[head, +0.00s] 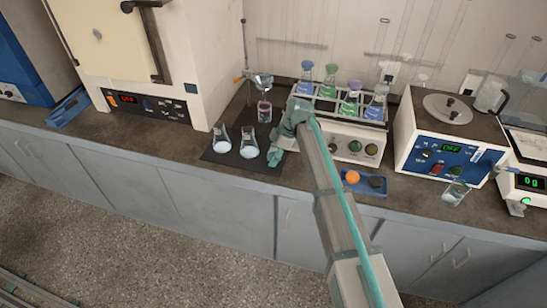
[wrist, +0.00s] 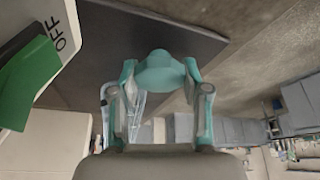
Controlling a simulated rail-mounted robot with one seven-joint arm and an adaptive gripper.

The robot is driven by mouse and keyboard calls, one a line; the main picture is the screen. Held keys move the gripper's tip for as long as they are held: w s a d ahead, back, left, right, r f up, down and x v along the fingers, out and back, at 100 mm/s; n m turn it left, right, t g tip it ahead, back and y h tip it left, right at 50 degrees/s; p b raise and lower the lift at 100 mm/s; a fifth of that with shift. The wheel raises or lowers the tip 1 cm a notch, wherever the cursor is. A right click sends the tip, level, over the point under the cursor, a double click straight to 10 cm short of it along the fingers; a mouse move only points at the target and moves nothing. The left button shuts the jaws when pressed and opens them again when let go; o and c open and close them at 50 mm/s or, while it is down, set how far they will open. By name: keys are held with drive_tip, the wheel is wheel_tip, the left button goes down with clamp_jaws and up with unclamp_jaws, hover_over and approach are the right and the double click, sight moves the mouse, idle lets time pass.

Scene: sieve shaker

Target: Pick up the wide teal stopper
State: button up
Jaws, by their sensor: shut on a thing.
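The wide teal stopper (wrist: 160,70) is in the wrist view, a broad round piece between the two fingertips. My gripper (wrist: 160,78) is shut on it, with one teal-tipped finger on each side. In the head view my gripper (head: 275,157) is low over the front right part of the dark mat, right of the glass flasks. I cannot tell the stopper from the teal fingers there. Whether it still touches the surface below is not clear.
Two glass flasks (head: 249,142) stand on the dark mat (head: 215,156) close left of my gripper. A shaker with stoppered flasks (head: 349,104) is behind and right of it. A blue tray (head: 365,191) with an orange piece (head: 352,177) lies right of my arm.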

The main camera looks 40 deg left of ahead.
drive_tip(key=shift+r+b, duration=0.3)
drive_tip(key=shift+r, duration=0.2)
drive_tip(key=s+d+r, duration=0.4)
drive_tip(key=s+r, duration=0.1)
drive_tip(key=r, duration=0.2)
drive_tip(key=s+d+r, duration=0.4)
drive_tip(key=s+r, duration=0.1)
drive_tip(key=r, duration=0.2)
drive_tip(key=shift+w+a+f+p, duration=0.4)
drive_tip(key=shift+w+a+p, duration=0.8)
drive_tip(key=shift+a, duration=1.85)
drive_tip(key=shift+w+a+f+p, duration=0.5)
drive_tip(key=shift+w+a, duration=1.05)
drive_tip(key=shift+a, duration=1.5)
drive_tip(key=shift+w+a+f+p, duration=0.25)
drive_tip(key=shift+w+a+p, duration=1)
drive_tip(key=shift+a, duration=1.8)
drive_tip(key=shift+w+f+b, duration=0.15)
drive_tip(key=shift+f+b, duration=0.2)
drive_tip(key=shift+b, duration=0.2)
drive_tip(key=shift+f, duration=0.35)
